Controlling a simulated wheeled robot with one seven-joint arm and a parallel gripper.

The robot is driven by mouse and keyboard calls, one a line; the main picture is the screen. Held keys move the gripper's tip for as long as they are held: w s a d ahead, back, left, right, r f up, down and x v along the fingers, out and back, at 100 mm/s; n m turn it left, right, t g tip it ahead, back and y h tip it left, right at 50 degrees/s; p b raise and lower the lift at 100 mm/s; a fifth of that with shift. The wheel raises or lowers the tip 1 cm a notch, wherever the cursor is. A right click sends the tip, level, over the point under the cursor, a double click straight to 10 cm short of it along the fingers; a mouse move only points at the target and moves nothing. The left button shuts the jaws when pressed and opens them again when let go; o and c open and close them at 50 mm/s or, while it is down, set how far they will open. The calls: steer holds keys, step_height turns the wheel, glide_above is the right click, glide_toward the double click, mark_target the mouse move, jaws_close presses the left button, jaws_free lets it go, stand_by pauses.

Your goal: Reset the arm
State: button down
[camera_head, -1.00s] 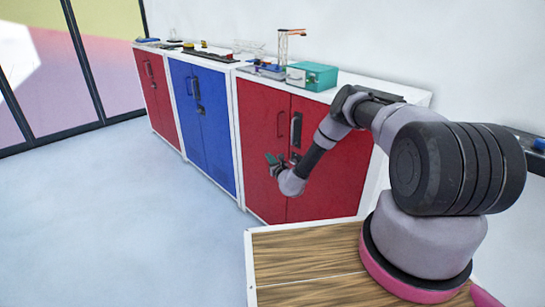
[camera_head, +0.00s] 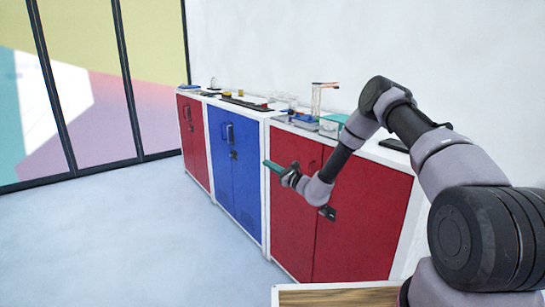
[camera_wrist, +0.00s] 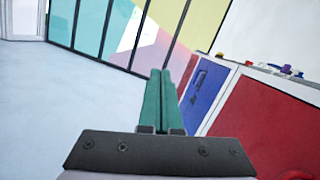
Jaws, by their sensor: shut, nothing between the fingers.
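My gripper (camera_head: 267,164) is at the end of my arm, in front of the cabinets and below the countertop level. In the wrist view its two green fingers (camera_wrist: 158,76) lie side by side, closed together with nothing between them. They point past the cabinets toward the glass wall. In the head view my arm is bent, with its elbow raised in front of the white wall and its forearm reaching down to the left. The arm hides part of the near red cabinet and its countertop.
A near red cabinet (camera_head: 358,230), a blue cabinet (camera_head: 246,190) and a far red cabinet (camera_head: 195,140) stand in a row along the white wall. A teal box (camera_head: 331,124) and a small crane (camera_head: 316,98) are on top. The floor (camera_head: 120,240) to the left is clear.

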steer(key=s+a+r+n+g+y, duration=0.1)
steer(key=s+r+n+g, duration=0.4)
steer(key=r, duration=0.3)
steer(key=s+a+r+n+g+y, duration=0.2)
steer(key=s+r+n+g, duration=0.25)
steer(key=r, duration=0.35)
steer(key=s+d+r+n+g+h, duration=0.35)
steer(key=s+r+n, duration=0.25)
steer(key=s+r, duration=0.35)
steer(key=s+d+r+n+t+h, duration=0.1)
steer(key=s+d+h, duration=0.3)
steer(key=s+d, duration=0.4)
steer(key=s+d+r+n+t+h, duration=0.1)
steer(key=s+d+r+t+h, duration=0.2)
steer(key=s+d, duration=0.5)
steer(key=s+d+r+n+t+h, duration=0.1)
steer(key=s+d+r+h, duration=0.3)
steer(key=s+d, duration=0.4)
steer(key=shift+s+d+n+t+h, duration=0.35)
steer(key=shift+s+t+h, duration=0.25)
steer(key=shift+t+h, duration=0.2)
steer(key=shift+r, duration=0.1)
